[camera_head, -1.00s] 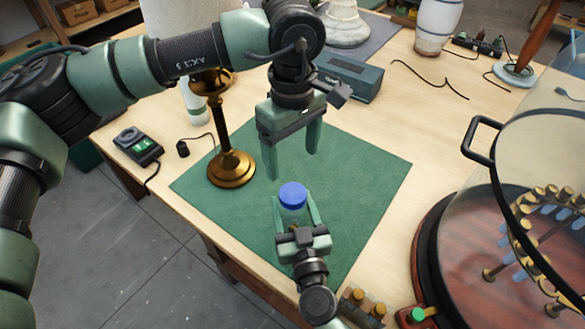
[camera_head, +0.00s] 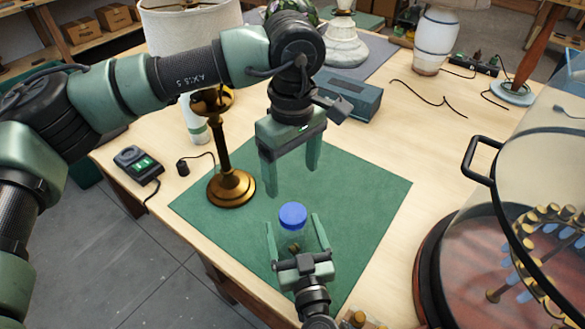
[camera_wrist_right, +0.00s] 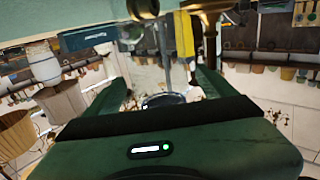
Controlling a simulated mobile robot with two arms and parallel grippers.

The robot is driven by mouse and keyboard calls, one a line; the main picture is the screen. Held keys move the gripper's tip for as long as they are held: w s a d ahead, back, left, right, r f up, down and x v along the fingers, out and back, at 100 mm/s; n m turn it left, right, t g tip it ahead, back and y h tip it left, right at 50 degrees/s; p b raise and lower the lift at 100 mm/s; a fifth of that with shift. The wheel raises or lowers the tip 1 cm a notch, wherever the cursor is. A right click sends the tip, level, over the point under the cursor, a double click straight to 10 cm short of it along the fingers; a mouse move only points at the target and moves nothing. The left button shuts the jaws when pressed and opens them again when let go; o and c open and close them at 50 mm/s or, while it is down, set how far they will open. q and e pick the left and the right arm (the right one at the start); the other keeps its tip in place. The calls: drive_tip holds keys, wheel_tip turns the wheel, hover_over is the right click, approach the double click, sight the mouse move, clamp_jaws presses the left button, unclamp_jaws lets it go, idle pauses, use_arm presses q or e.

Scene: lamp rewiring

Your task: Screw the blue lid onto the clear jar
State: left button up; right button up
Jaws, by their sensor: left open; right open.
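The clear jar (camera_head: 291,240) stands upright on the green mat, with small brownish things inside. The blue lid (camera_head: 293,216) sits on its mouth; how tightly it is seated I cannot tell. My right gripper (camera_head: 293,222) is open, with one finger on each side of the jar and visible gaps. My left gripper (camera_head: 291,181) is open and empty, pointing down above and behind the jar. In the right wrist view, a round glassy edge (camera_wrist_right: 163,99) shows low between my right fingers, mostly hidden by the gripper body.
A brass lamp (camera_head: 232,187) stands left of the jar on the green mat (camera_head: 365,190). A small meter (camera_head: 138,163) lies at the left table edge. A blue-grey box (camera_head: 350,94) is behind. A glass-domed stand (camera_head: 470,250) is at the right. The mat right of the jar is clear.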

drive_tip(key=b+v, duration=0.1)
drive_tip(key=v, duration=0.5)
drive_tip(key=shift+s+d, duration=0.1)
drive_tip(key=shift+s, duration=0.15)
